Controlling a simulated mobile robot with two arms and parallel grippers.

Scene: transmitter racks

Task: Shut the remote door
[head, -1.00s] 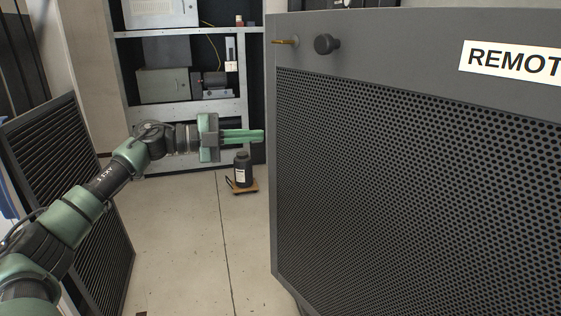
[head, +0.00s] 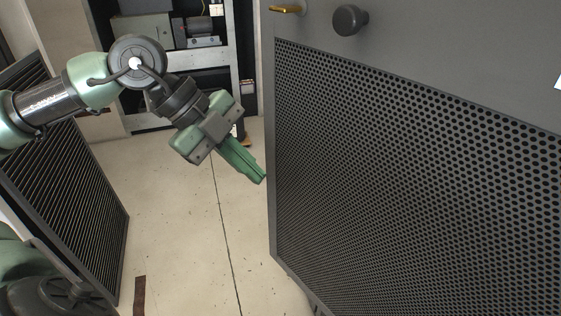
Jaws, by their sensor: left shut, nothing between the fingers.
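The remote door (head: 400,180) is a dark grey panel with a perforated mesh, filling the right half of the head view. It stands ajar, with its free left edge toward the middle of the picture. A black round knob (head: 347,20) and a brass latch piece (head: 287,10) sit near its top left. My left gripper (head: 262,179) is shut and empty, its green fingers pointing down and right. The fingertips are close to the door's left edge; I cannot tell whether they touch it. My right gripper is not in view.
A slatted dark panel (head: 75,190) stands at the left. An open rack (head: 200,60) with equipment stands at the back. The pale floor (head: 180,220) between the panel and the door is clear, except for a dark strip (head: 139,296) near the front.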

